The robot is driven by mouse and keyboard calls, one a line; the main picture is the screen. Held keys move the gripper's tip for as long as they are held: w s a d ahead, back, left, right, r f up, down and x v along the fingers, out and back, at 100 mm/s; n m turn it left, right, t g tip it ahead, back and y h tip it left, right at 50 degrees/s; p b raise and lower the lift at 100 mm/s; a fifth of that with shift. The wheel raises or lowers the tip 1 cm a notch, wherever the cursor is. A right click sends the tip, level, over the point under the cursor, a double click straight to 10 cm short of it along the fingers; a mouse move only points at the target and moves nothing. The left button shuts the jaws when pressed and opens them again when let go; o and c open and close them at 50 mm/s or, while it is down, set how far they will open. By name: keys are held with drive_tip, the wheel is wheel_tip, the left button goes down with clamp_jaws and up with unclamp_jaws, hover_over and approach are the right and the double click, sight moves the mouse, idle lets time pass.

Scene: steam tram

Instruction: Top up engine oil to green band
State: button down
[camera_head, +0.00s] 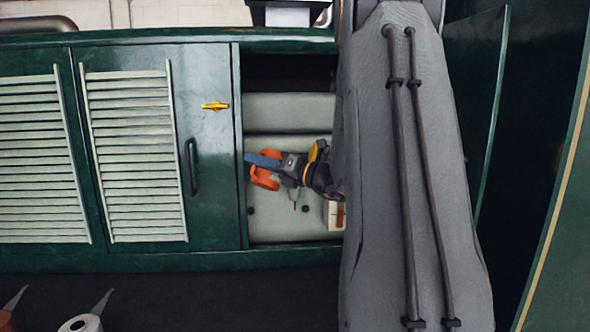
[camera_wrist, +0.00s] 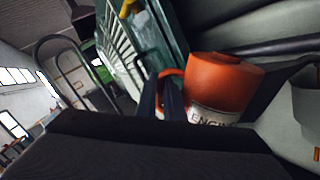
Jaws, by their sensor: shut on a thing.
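An orange oil can (camera_wrist: 222,78) with a pale label reading "ENGIN" shows in the wrist view; the rest of the label is cut off. My gripper (camera_wrist: 162,92) is shut on its orange handle. In the head view my gripper (camera_head: 264,161) holds the orange can (camera_head: 264,182) inside the open bay of a green cabinet, and the fingers partly cover it. A pale box with an orange-brown mark (camera_head: 334,216) sits low in the bay, right of the can, partly behind my arm. I cannot make out a green band.
A louvred green door (camera_head: 135,155) with a dark handle and a yellow latch (camera_head: 215,105) stands left of the bay. A white spouted can (camera_head: 82,323) and an orange one (camera_head: 8,320) stand at the lower left. My arm covers the bay's right side.

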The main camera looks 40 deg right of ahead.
sight(258, 153)
drive_tip(key=shift+r, duration=0.2)
drive_tip(key=shift+d+r+m+p, duration=0.2)
drive_tip(key=shift+r+m+p, duration=0.4)
drive_tip(key=shift+p, duration=0.55)
drive_tip(key=shift+w+r, duration=0.1)
drive_tip(key=shift+r, duration=0.1)
idle(0.5)
drive_tip(key=shift+d+r+m+p, duration=0.25)
drive_tip(key=shift+r+p, duration=0.3)
drive_tip(key=shift+p, duration=0.3)
drive_tip(key=shift+r+m, duration=0.15)
drive_tip(key=shift+m, duration=0.1)
drive_tip(key=shift+w+r+p, duration=0.1)
drive_tip(key=shift+p, duration=0.2)
idle(1.0)
drive_tip(key=shift+d+r+m+t+h+p, duration=0.35)
drive_tip(key=shift+r+m+p, duration=0.15)
drive_tip(key=shift+r+p, duration=0.25)
drive_tip(key=shift+w+f, duration=0.1)
drive_tip(key=shift+f, duration=0.05)
idle(1.0)
